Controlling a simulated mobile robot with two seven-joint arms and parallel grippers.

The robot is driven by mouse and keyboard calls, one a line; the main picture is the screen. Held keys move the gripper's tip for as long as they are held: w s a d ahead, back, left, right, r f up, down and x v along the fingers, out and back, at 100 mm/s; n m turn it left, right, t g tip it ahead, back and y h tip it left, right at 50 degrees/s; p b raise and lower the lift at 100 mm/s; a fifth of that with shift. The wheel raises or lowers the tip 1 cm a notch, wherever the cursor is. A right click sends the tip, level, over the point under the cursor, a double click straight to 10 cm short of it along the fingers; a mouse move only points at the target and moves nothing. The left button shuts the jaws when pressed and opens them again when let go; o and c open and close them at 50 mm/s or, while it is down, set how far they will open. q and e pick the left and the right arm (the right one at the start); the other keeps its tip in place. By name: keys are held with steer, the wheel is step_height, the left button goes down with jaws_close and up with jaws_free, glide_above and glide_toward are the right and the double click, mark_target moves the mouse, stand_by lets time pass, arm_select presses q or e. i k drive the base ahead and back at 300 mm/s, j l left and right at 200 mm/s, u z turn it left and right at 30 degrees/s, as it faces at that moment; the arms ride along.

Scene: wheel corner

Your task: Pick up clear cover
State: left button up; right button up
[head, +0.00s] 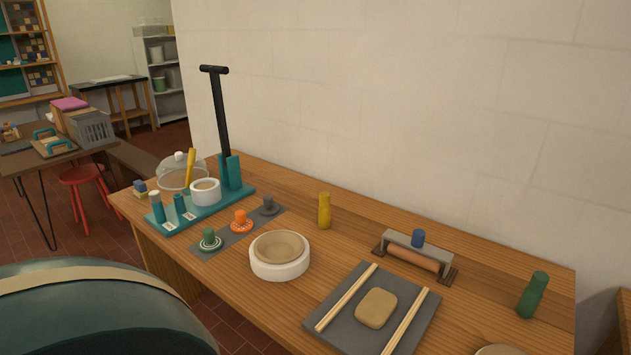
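The clear cover (171,177) is a see-through dome with a small pale knob on top. It stands at the far left end of the wooden table, behind the teal stand (205,209). A yellow upright tool (190,168) and a white cup (205,191) on the stand partly overlap it in the view. What lies under the cover is hard to make out. Neither of my grippers is in the head view.
A tall black T-handled lever (220,110) rises right of the cover. Coloured stamps, a white bowl (279,263), a slate board (340,328) with clay and a roller (413,255) occupy the table. A large dark green rounded object (95,318) fills the lower left.

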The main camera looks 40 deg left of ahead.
mark_target(171, 174)
steer(key=j, duration=0.45)
steer(key=k+j+z, duration=0.1)
steer(key=j, duration=0.35)
steer(key=k+j, duration=0.15)
steer(key=j, duration=0.3)
steer(key=j+z, duration=0.1)
steer(key=j, duration=0.35)
steer(key=k+j+z, duration=0.15)
steer(key=j, duration=0.4)
steer(key=k+j+z, duration=0.1)
steer(key=j, duration=0.5)
steer(key=k+j+z, duration=0.15)
steer(key=j, duration=0.35)
steer(key=k+j+z, duration=0.1)
steer(key=k+j, duration=0.15)
steer(key=j, duration=0.3)
steer(key=k+j+z, duration=0.15)
steer(key=j, duration=0.35)
steer(key=k+j+z, duration=0.15)
steer(key=k+j, duration=0.15)
steer(key=j, duration=0.15)
steer(key=k+j+z, duration=0.1)
steer(key=k+j, duration=0.2)
steer(key=j, duration=0.15)
steer(key=k+j+z, duration=0.15)
steer(key=j, duration=0.3)
steer(key=k, duration=0.1)
